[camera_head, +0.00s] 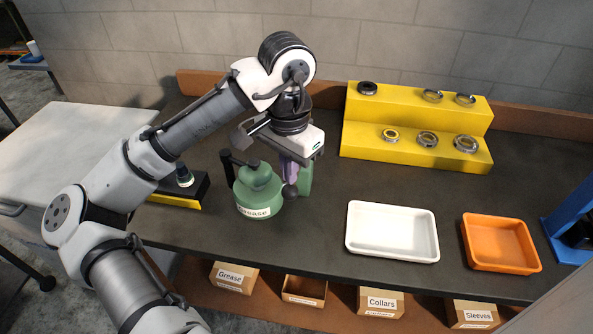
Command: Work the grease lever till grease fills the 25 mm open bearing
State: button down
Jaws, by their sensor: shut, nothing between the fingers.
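The green grease pot (254,211), labelled "Grease", stands on the dark bench left of centre. No bearing is distinguishable in the pot. Several ring-shaped bearings (427,139) sit on the yellow stand; their sizes cannot be read.
A white tray (392,256) and an orange tray (501,265) lie empty on the right. The yellow stepped stand (365,145) is at the back. A green block (306,178) is behind my gripper. A blue frame (575,225) stands at the right edge. Labelled boxes sit below.

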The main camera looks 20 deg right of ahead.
aim_at(290, 194)
jog(key=shift+f+b, duration=1.65)
jog(key=shift+f, duration=1.95)
jog(key=shift+r+p, duration=1.65)
jog(key=shift+r, duration=2)
jog(key=shift+r, duration=2.5)
